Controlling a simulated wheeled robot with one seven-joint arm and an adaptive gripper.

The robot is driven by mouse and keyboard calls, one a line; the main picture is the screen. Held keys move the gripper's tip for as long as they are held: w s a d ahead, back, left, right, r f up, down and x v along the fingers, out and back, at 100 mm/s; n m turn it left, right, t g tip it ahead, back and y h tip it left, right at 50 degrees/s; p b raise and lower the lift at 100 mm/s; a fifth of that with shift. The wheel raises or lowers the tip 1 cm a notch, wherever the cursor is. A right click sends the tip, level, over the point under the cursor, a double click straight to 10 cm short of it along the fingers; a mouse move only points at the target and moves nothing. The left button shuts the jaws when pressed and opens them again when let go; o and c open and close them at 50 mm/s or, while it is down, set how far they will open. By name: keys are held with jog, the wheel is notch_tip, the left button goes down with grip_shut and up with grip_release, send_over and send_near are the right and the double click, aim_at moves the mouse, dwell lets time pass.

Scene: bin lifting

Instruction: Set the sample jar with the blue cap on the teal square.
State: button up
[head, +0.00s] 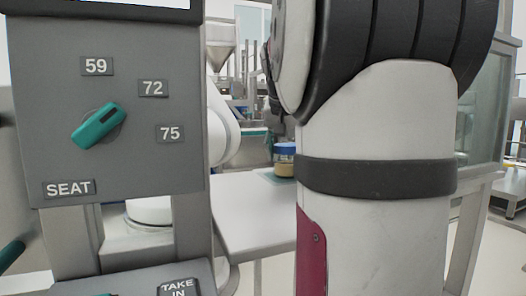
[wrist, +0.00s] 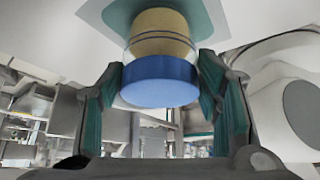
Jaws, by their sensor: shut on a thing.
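The sample jar has a blue cap, clear walls and tan contents; it shows in the wrist view (wrist: 160,82) and, partly hidden by my arm, in the head view (head: 284,160). My gripper (wrist: 160,66) is shut on the jar, with one finger on each side of the blue cap. The teal square shows around the jar's base in the wrist view (wrist: 118,16) and beside it in the head view (head: 270,176). The jar's base is over or on the square; I cannot tell whether it touches. In the head view my gripper is hidden.
The white table (head: 250,215) is clear in front of the teal square. A grey control panel (head: 150,120) with a teal knob (head: 98,126) stands close at the left. A glass-sided cabinet (head: 482,115) stands at the right behind my arm.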

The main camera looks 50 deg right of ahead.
jog(key=shift+f, duration=0.1)
jog(key=o, duration=1.4)
